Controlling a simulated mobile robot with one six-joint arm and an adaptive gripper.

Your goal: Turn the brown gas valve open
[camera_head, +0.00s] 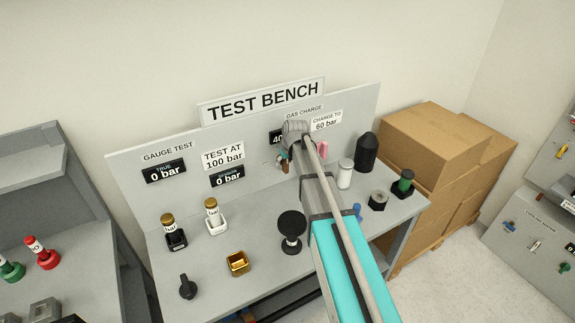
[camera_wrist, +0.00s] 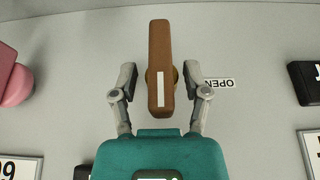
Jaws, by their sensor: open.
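The brown gas valve handle (camera_wrist: 159,60) is upright in the wrist view, with a white stripe on its lower half and a brass-coloured hub behind it. An OPEN label (camera_wrist: 219,82) is on the grey panel to its right, upside down in this view. My gripper (camera_wrist: 158,78) is open, with one finger on each side of the handle and a gap on both sides. In the head view a small part of the brown handle (camera_head: 285,167) shows beside my wrist, and my arm hides much of the gas charge area.
A pink part (camera_wrist: 12,82) and a black display (camera_wrist: 306,83) flank the valve on the panel. On the bench (camera_head: 208,275) stand a black round knob (camera_head: 291,226), a white cylinder (camera_head: 345,173) and a black bottle (camera_head: 366,153) near my arm.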

